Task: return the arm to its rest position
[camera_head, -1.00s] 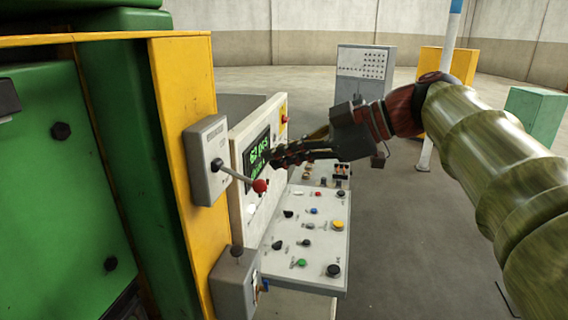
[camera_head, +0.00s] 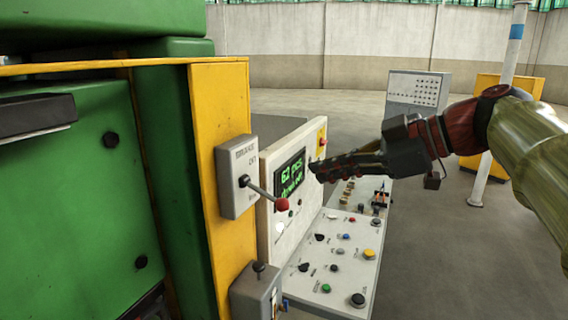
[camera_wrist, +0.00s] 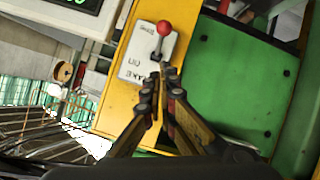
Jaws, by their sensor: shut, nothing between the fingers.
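My gripper (camera_head: 318,171) is shut and empty in the head view, its dark fingers pointing left. It is in front of the panel with the green-text display (camera_head: 291,175) in this view; I cannot tell the gap between them. My arm (camera_head: 520,135) reaches in from the right edge. In the wrist view my gripper (camera_wrist: 158,84) has its fingertips together, pointing toward the grey lever box (camera_wrist: 143,62) with a red-knobbed lever (camera_wrist: 163,29). The same lever box (camera_head: 236,176) shows in the head view, its lever sloping down to the right.
A yellow post (camera_head: 222,110) and green furnace body (camera_head: 70,190) stand at the left. A sloped console (camera_head: 335,262) with several buttons lies below my gripper. A grey cabinet (camera_head: 417,92) and thin pole (camera_head: 497,110) stand behind. Floor at the lower right is free.

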